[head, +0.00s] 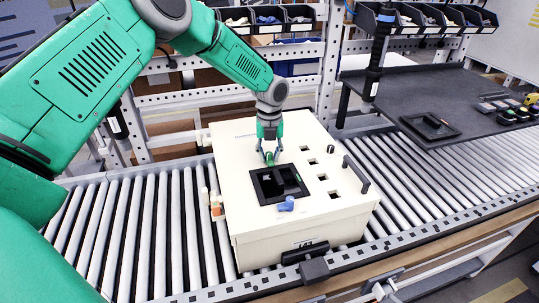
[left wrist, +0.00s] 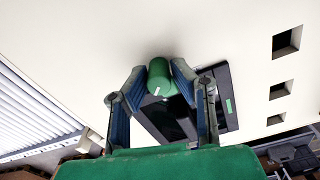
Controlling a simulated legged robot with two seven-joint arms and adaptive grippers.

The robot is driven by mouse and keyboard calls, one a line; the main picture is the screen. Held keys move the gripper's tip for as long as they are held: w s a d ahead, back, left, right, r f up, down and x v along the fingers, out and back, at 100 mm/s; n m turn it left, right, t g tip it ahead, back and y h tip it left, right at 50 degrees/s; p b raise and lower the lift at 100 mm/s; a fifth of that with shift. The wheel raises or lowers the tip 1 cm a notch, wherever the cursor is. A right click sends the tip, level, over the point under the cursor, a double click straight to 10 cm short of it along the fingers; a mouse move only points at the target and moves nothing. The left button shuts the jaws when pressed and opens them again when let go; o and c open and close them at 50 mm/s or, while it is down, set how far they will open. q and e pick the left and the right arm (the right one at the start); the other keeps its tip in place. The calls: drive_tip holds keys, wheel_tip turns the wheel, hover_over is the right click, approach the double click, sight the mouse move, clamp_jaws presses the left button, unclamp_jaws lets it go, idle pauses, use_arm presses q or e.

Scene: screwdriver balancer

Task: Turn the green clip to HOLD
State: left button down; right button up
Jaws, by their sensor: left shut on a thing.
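The green clip (head: 269,158) stands on top of the cream box (head: 240,226), at the back edge of a black-framed opening (head: 257,188). My left gripper (head: 269,155) comes down on it from above and is shut on it. In the left wrist view the green clip (left wrist: 160,80) is a round green knob with a short white mark, between the two blue-padded fingers of my left gripper (left wrist: 159,82). I cannot read any HOLD label. A blue clip (head: 287,204) sits at the front edge of the opening. My right gripper does not show.
The box rests on a roller conveyor (head: 120,235). Several small square holes and a black handle (head: 356,174) are on its right side. Orange and white pieces (head: 215,205) stick out at its left. A dark table (head: 430,95) with a black tray (head: 430,126) stands at the back right.

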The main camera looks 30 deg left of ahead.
use_arm(q)
drive_tip(key=shift+w+r, duration=0.15)
drive_tip(key=shift+w, duration=0.05)
drive_tip(key=c, duration=1.4)
unclamp_jaws()
drive_tip(key=shift+o, duration=0.2)
wheel_tip(320, 180, up, 12)
drive_tip(key=shift+w+f, duration=0.15)
drive_tip(key=shift+f, duration=0.1)
